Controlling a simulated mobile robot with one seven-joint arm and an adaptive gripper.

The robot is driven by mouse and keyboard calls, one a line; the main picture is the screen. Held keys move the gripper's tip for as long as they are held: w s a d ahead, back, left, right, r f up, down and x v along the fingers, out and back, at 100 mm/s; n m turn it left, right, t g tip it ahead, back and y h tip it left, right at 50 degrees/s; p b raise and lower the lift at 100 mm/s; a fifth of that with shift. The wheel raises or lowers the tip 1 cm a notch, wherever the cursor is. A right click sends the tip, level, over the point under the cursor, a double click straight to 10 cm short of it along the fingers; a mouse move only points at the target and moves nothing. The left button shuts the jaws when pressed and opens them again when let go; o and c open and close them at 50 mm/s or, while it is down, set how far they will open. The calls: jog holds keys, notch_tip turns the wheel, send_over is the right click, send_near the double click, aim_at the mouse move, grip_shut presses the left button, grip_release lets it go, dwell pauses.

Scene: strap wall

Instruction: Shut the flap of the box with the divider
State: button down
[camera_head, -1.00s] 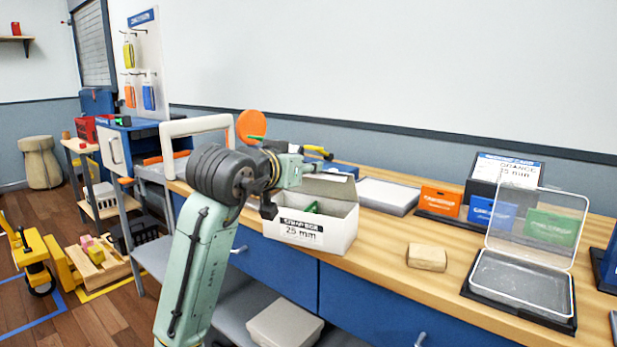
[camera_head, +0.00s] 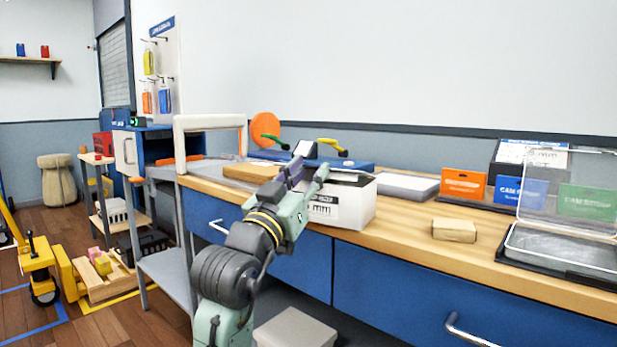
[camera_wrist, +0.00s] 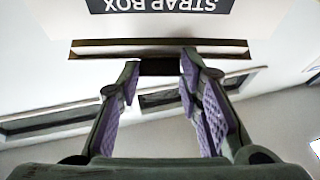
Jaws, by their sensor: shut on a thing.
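The white strap box (camera_head: 350,207) stands on the wooden bench in the head view, partly hidden by my gripper. Its "STRAP BOX" label (camera_wrist: 180,4) shows upside down at the top of the wrist view. Brown edges of the box (camera_wrist: 100,43) run side by side under the label, with a narrow gap between them. My gripper (camera_wrist: 160,70) has its two purple-padded fingers at this edge, around a narrow dark piece that seems to be part of the flap (camera_wrist: 160,67). My gripper also shows at the box's left top in the head view (camera_head: 308,170). The divider is hidden.
A wooden block (camera_head: 454,230) lies right of the box. A grey-lidded tray (camera_head: 405,185) is behind it. A clear open case (camera_head: 565,245) stands farther right. An orange disc (camera_head: 265,130) and a white frame handle (camera_head: 208,123) are to the left.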

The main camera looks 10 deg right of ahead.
jog(key=shift+w+f, duration=0.15)
jog(key=shift+f, duration=0.35)
jog(key=c, duration=1.5)
grip_release()
jog(key=o, duration=0.4)
jog(key=shift+r, duration=0.1)
jog(key=v, duration=1.2)
jog(key=shift+r, duration=0.1)
